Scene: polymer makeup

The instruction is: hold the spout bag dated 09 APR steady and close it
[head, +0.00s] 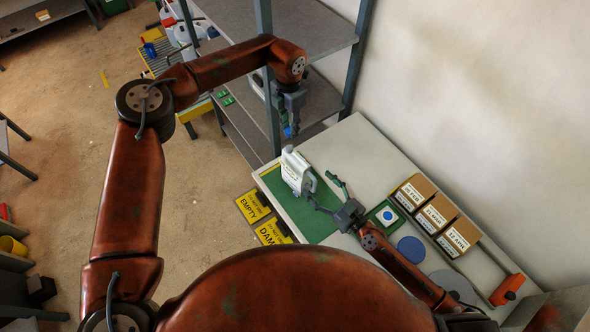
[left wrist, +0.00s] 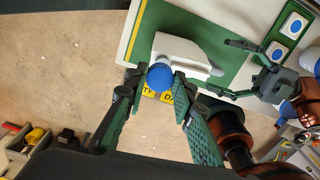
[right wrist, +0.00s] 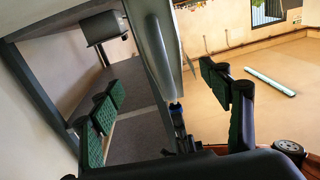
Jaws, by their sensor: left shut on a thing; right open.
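The white spout bag (head: 297,172) stands on the green mat (head: 322,222) at the table's near-left end; its label date is too small to read. It also shows in the left wrist view (left wrist: 185,50) and as a pale panel in the right wrist view (right wrist: 150,45). My left gripper (head: 289,118) is shut on a blue cap (left wrist: 160,77) above the bag; in the head view a gap shows between cap and bag. My right gripper (head: 326,194) is open beside the bag, its fingers spread, with the bag between them in the right wrist view.
Three labelled cardboard boxes (head: 437,212) stand along the wall side. A green tray (head: 376,223) with a blue-and-white piece, a blue disc (head: 411,250) and an orange object (head: 507,290) lie nearby. A metal shelf (head: 308,28) rises behind my left arm. Yellow signs (head: 252,206) are below the table edge.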

